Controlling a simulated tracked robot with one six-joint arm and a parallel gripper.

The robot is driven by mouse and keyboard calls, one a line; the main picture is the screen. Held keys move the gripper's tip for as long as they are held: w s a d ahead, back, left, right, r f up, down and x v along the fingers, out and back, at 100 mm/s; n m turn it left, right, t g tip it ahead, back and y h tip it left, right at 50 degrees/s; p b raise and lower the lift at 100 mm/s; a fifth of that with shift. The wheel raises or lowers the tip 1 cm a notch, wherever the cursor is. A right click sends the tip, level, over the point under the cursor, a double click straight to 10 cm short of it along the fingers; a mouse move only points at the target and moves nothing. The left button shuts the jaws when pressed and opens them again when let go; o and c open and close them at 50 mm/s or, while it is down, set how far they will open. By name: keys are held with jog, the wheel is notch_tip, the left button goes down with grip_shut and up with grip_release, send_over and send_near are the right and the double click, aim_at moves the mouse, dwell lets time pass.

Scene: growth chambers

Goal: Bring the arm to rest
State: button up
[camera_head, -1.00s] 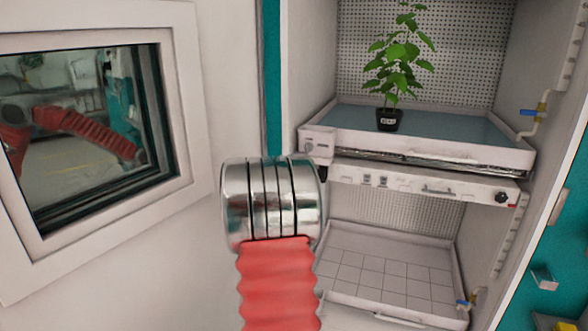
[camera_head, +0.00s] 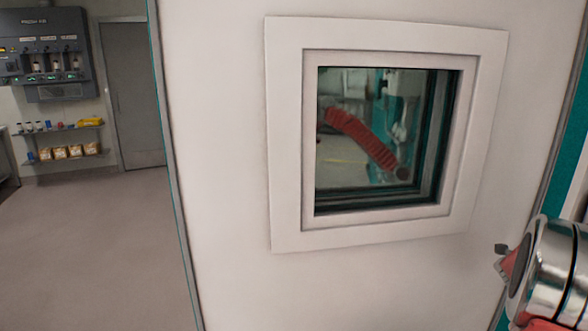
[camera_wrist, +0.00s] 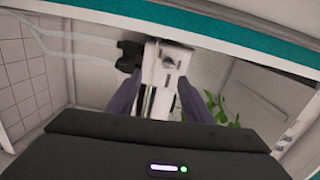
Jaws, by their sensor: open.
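My gripper (camera_wrist: 161,80) shows in the wrist view with its two fingers apart and nothing between them. A white fixture with small fittings (camera_wrist: 172,58) lies beyond the fingertips; I cannot tell how far off it is. Green plant leaves (camera_wrist: 225,112) show to the right of the fingers, apart from them, and the pot is hidden. In the head view my arm shows only in part at the right edge, as a silver and red joint (camera_head: 548,275).
The white chamber door (camera_head: 225,285) with a square window (camera_head: 380,140) stands open across the head view. The window reflects a red arm. Open floor (camera_head: 90,250) lies to the left, with wall shelves (camera_head: 65,140) and a grey door (camera_head: 132,95) behind. A teal edge (camera_wrist: 240,35) crosses the wrist view.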

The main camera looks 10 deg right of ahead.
jog(key=w+a+f+n+t+y, duration=0.25)
jog(key=a+f+n+y, duration=0.2)
jog(key=f, duration=0.35)
jog(key=w+a+f+n+y, duration=0.2)
jog(key=a+n+y, duration=0.3)
jog(key=a, duration=0.8)
jog(key=w+a+f+n+y, duration=0.25)
jog(key=a+n, duration=0.55)
jog(key=a, duration=0.4)
jog(key=s+a+r+n+y, duration=0.1)
jog(key=s+a+n, duration=0.4)
jog(key=a, duration=0.7)
jog(key=s+a+r+n+y, duration=0.2)
jog(key=s+a+r+n, duration=0.2)
jog(key=a, duration=0.9)
jog(key=s+a+r+n+y, duration=0.2)
jog(key=s+a+n, duration=0.4)
jog(key=a, duration=0.6)
jog(key=shift+s+a+r, duration=0.2)
jog(key=shift+s, duration=0.7)
jog(key=shift+n, duration=0.25)
